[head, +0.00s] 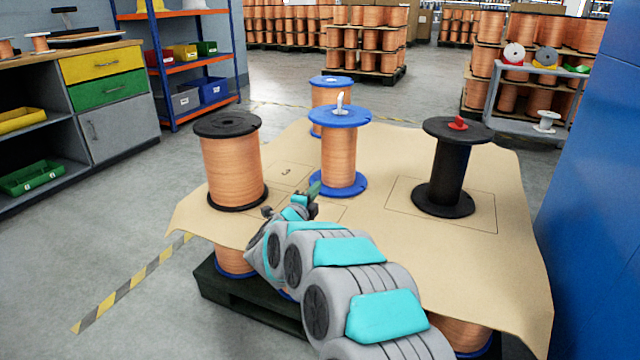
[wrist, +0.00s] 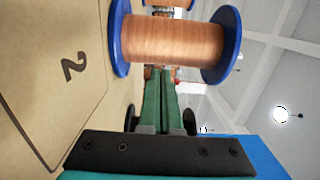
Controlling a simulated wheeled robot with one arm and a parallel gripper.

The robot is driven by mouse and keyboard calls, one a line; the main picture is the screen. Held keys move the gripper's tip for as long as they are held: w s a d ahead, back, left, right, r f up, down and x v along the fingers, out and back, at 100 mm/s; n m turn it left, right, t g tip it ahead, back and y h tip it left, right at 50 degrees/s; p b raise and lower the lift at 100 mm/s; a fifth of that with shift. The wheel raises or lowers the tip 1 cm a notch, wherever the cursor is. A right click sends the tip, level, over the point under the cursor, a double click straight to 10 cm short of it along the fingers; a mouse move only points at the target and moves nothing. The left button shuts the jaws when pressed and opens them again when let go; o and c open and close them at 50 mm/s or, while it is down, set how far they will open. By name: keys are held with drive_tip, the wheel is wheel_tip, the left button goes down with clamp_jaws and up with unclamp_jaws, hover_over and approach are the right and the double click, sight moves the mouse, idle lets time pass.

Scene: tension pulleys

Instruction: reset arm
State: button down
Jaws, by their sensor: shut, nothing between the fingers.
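My gripper (head: 314,190) is shut and empty, low over the cardboard sheet in front of the blue-flanged copper spool (head: 341,155). In the wrist view my gripper's green fingers (wrist: 161,98) are together, and the blue-flanged spool (wrist: 172,40) appears sideways beyond them. A white piece sticks up from the top of that spool. A black-flanged copper spool (head: 233,165) stands to the left of my gripper. An empty black spool (head: 447,170) with a red piece (head: 457,123) on top stands to the right.
The brown cardboard sheet (head: 380,240) covers a pallet of spools and carries marked outlines. Another blue-flanged spool (head: 330,98) stands at the back. A blue wall (head: 592,190) is close at right; a workbench (head: 110,100) is at left. Grey floor lies open behind.

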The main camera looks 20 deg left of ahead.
drive_tip(key=shift+s, duration=0.65)
drive_tip(key=s+d+r+n+g+y+p, duration=0.55)
drive_tip(key=s+r+n+g+y, duration=0.2)
drive_tip(key=r+n, duration=0.35)
drive_tip(key=s+d+f+n+g+h+p, duration=0.1)
drive_tip(key=s+d+n+g+h+p, duration=0.2)
drive_tip(key=s+d, duration=1.5)
drive_tip(key=s+d+n+g+h+p, duration=0.3)
drive_tip(key=s+d+g, duration=0.6)
drive_tip(key=s+d, duration=1)
drive_tip(key=s+n+h, duration=0.1)
drive_tip(key=s, duration=0.7)
drive_tip(key=shift+s+d+f, duration=0.2)
drive_tip(key=shift+d+f, duration=0.1)
drive_tip(key=shift+f, duration=0.1)
